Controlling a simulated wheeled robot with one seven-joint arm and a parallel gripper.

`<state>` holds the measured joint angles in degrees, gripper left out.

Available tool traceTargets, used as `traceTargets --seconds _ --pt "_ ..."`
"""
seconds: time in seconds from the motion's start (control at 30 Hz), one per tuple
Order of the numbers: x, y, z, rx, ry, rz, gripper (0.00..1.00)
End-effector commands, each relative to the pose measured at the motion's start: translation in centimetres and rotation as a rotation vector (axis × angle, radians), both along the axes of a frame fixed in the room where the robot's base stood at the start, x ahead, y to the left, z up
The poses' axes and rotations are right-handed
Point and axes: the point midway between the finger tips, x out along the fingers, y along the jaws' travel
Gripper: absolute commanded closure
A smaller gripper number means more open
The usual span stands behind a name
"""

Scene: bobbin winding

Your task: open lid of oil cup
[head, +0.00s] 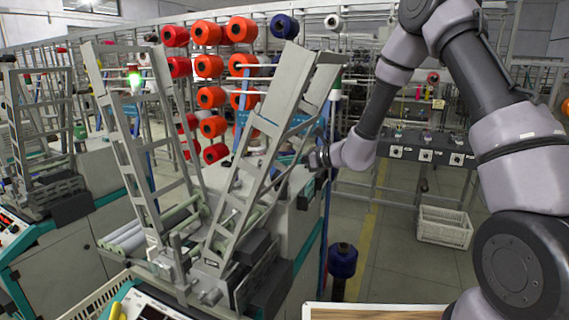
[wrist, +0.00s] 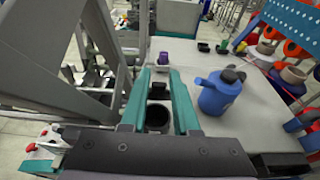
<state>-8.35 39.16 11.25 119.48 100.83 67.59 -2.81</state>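In the wrist view my gripper (wrist: 160,73) has two teal fingers spread apart, with clear space between them. A small dark round cup (wrist: 157,118) shows between the fingers, near their base in the picture. A dark piece (wrist: 157,91) shows just beyond it. I cannot tell which of these is the oil cup's lid, or whether either touches a finger. In the head view my gripper (head: 319,158) is beside the tilted grey frame of the machine, small and partly hidden.
A blue can (wrist: 219,94) with a black top stands on the pale surface (wrist: 262,125) right of the fingers. Grey frame bars (wrist: 100,35) rise close on the left.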

Motion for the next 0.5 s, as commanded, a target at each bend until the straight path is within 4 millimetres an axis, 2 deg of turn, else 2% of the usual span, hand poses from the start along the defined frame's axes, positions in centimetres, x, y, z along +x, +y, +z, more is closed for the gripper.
traceTargets --seconds 0.37,0.5 --pt "-0.1 -0.2 -0.1 -0.005 0.002 0.000 0.47" --pt "-0.4 -1.4 0.2 -0.005 0.001 -0.003 0.47"
